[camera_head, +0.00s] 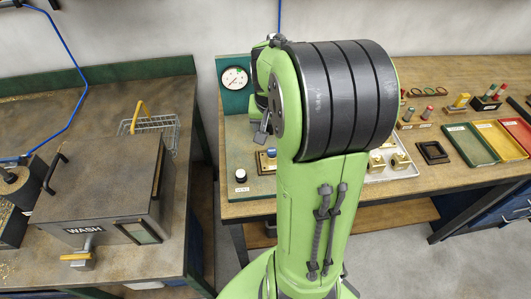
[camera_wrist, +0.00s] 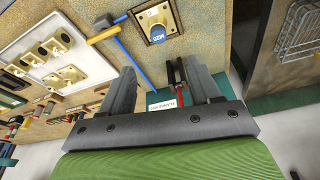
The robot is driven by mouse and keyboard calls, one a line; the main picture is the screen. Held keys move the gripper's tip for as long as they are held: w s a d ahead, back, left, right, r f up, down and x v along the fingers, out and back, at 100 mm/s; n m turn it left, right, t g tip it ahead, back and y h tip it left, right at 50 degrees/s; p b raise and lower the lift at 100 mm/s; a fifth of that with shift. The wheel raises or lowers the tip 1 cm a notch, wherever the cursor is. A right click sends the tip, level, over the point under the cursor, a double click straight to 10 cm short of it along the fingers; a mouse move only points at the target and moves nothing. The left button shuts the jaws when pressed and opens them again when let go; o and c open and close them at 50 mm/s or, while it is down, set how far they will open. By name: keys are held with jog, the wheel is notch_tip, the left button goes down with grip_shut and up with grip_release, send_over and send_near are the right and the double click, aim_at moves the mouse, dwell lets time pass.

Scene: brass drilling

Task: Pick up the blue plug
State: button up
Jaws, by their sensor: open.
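The blue plug (camera_wrist: 157,34) has a pale marking and sits in a square brass block (camera_wrist: 150,17) at the top middle of the wrist view. In the head view the blue plug (camera_head: 271,152) shows as a small blue top just left of my arm. My gripper (camera_wrist: 162,74) is open, with its two dark fingers spread and nothing held. The plug lies beyond the fingertips, apart from them. In the head view my arm hides most of the gripper.
A blue-handled tool (camera_wrist: 133,59) lies beside the block, and a red-and-black tool (camera_wrist: 178,85) shows between my fingers. A tray of brass parts (camera_wrist: 50,60) is to the left. A gauge panel (camera_head: 235,80) stands behind, and a wash box (camera_head: 105,185) is at left.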

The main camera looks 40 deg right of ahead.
aim_at(272, 150)
jog(key=b+x, duration=0.2)
jog(key=x, duration=1.1)
jog(key=shift+s+d+f, duration=0.1)
jog(key=shift+f, duration=0.05)
jog(key=c, duration=1.1)
